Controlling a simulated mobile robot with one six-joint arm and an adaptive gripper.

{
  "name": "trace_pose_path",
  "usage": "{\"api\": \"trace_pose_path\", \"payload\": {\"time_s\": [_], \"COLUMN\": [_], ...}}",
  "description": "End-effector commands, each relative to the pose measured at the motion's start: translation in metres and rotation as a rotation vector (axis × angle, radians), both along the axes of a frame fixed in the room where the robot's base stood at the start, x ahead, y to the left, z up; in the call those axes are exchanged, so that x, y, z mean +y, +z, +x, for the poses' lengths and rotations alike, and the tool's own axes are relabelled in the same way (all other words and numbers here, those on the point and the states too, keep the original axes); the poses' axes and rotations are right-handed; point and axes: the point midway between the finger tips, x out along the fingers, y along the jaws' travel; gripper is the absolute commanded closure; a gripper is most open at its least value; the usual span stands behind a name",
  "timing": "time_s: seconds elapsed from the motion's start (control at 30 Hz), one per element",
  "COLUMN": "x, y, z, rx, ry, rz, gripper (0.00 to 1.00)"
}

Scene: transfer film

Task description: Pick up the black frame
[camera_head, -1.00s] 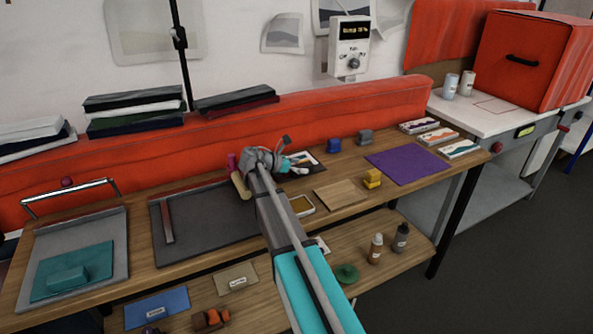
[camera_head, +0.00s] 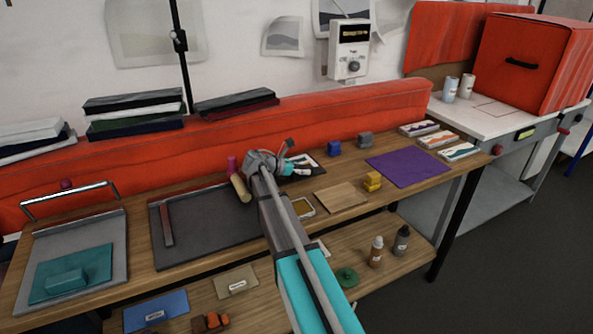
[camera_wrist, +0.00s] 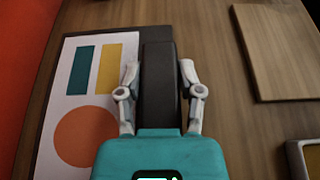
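The black frame (camera_wrist: 158,85) shows in the wrist view as a dark upright bar at the right side of a dark-edged sheet. The sheet (camera_wrist: 88,98) is white, with a teal and a yellow rectangle and an orange circle. My gripper (camera_wrist: 159,68) has one finger on each side of the bar, with both tips very near its sides. I cannot tell whether they press on it. In the head view, the sheet also shows on the wooden bench (camera_head: 300,163), just right of my gripper (camera_head: 284,160). My wrist hides much of the frame there.
A wooden board (camera_head: 341,197) and a small framed tray (camera_head: 303,208) lie close to the right of my arm.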

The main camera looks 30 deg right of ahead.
Motion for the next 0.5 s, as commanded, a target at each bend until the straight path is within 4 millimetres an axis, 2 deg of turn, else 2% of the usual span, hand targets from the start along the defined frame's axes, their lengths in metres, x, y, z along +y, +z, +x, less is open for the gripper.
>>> {"api": "trace_pose_path", "payload": {"time_s": [0.03, 0.2, 0.5], "x": [0.0000, 0.0000, -0.0001], "y": [-0.0001, -0.0001, 0.0004], "z": [0.0001, 0.0001, 0.0000], "rx": [0.000, 0.000, 0.000], "ry": [0.000, 0.000, 0.000], "rz": [0.000, 0.000, 0.000], "gripper": [0.72, 1.00, 1.00]}}
